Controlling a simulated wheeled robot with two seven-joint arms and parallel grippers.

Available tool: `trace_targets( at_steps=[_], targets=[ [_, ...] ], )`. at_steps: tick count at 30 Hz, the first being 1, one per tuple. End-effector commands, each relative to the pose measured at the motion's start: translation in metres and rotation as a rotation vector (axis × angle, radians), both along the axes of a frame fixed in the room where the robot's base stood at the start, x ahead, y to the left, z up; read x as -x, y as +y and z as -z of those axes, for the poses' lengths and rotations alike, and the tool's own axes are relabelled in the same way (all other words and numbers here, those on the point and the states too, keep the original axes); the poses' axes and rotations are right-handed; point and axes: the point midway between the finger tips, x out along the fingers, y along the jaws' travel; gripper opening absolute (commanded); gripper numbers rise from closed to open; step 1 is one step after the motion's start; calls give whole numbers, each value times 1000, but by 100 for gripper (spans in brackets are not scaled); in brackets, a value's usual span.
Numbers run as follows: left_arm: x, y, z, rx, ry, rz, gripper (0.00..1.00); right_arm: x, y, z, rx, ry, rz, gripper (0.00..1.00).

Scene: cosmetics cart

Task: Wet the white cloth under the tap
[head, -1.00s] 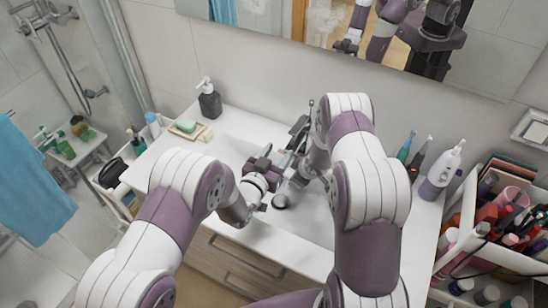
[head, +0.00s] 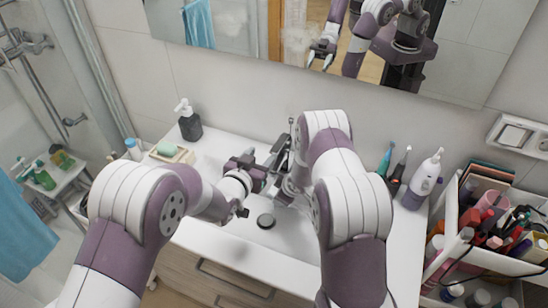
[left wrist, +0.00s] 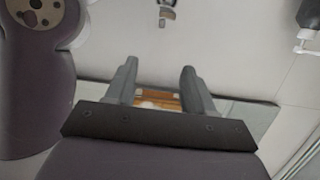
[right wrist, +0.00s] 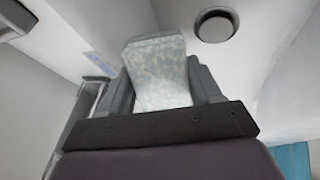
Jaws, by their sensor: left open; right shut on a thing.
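The white cloth (right wrist: 160,75) shows in the right wrist view as a pale, mottled, bunched piece between the fingers of my right gripper (right wrist: 165,85), which is shut on it. In the head view my right forearm hides most of that gripper and the cloth. My left gripper (head: 262,167) is open and empty at the back of the basin, close to my right gripper; its two spread fingers (left wrist: 160,85) show in the left wrist view. The tap (head: 280,150) is a dark shape behind the grippers, mostly covered. I cannot see any water running.
A soap dispenser (head: 189,120) and soap dish (head: 171,153) stand at left. Toothbrushes (head: 396,172) and a white-purple bottle (head: 423,180) stand at right, beside a full cosmetics cart (head: 490,220). A mirror (head: 240,40) hangs behind.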

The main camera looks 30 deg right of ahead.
Motion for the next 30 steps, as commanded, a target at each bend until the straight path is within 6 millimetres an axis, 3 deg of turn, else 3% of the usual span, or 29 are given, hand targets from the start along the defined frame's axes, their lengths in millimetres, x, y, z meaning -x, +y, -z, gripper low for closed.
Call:
trace_targets(
  at_steps=[5, 16, 21, 30],
  targets=[
    [-2, 1, 27, -95, 91, -11, 53, 0, 0, 0, 0, 0, 0, 40],
    [-53, -59, 62, -95, 96, -13, 53, 0, 0, 0, 0, 0, 0, 40],
    [-66, -74, 69, -95, 95, -12, 53, 0, 0, 0, 0, 0, 0, 40],
    [-69, -78, 71, -95, 95, -13, 53, 0, 0, 0, 0, 0, 0, 40]
  ],
)
